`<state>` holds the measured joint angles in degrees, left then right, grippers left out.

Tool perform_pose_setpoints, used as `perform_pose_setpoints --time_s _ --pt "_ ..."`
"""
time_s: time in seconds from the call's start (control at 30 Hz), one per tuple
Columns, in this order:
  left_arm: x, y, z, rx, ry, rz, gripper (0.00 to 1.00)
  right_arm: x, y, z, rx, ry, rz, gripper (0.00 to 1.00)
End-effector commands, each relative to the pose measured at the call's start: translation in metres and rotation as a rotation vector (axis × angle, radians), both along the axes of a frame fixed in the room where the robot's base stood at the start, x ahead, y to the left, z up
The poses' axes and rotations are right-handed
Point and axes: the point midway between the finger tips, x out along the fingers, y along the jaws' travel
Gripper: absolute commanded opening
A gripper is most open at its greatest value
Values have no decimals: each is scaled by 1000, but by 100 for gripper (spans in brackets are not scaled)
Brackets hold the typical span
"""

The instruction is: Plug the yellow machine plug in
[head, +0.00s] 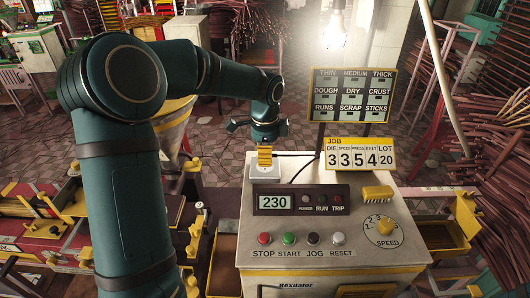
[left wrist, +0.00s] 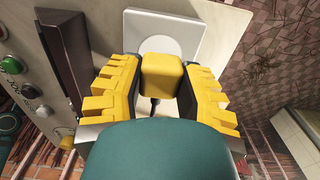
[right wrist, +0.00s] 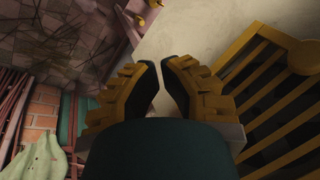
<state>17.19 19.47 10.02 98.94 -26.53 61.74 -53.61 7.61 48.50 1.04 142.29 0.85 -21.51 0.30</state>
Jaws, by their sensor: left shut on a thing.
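The yellow machine plug (left wrist: 162,77) is a small block with a dark cord below it. My left gripper (left wrist: 160,85) is shut on it, one finger on each side. In the head view the plug (head: 264,157) is at the white socket box (head: 265,172) on top of the machine cabinet. In the left wrist view the plug lies in front of the socket's round face (left wrist: 163,24) and hides its lower part. I cannot tell how deep it sits. My right gripper (right wrist: 161,72) holds nothing; its fingertips are close together with a narrow gap.
A yellow slatted piece (right wrist: 275,95) is beside my right gripper.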

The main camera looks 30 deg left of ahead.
Motion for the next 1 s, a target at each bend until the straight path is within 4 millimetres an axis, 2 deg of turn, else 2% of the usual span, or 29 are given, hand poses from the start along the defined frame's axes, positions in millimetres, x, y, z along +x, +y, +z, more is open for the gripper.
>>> perform_pose_setpoints --time_s 0.03,0.2,1.0 --pt "0 0 -6 0 0 0 5 0 0 -6 -1 0 0 0" --pt "0 0 -11 0 -1 0 5 0 1 -11 -2 -1 0 0" --pt "0 0 -10 0 0 0 5 0 1 -7 -1 0 1 0"
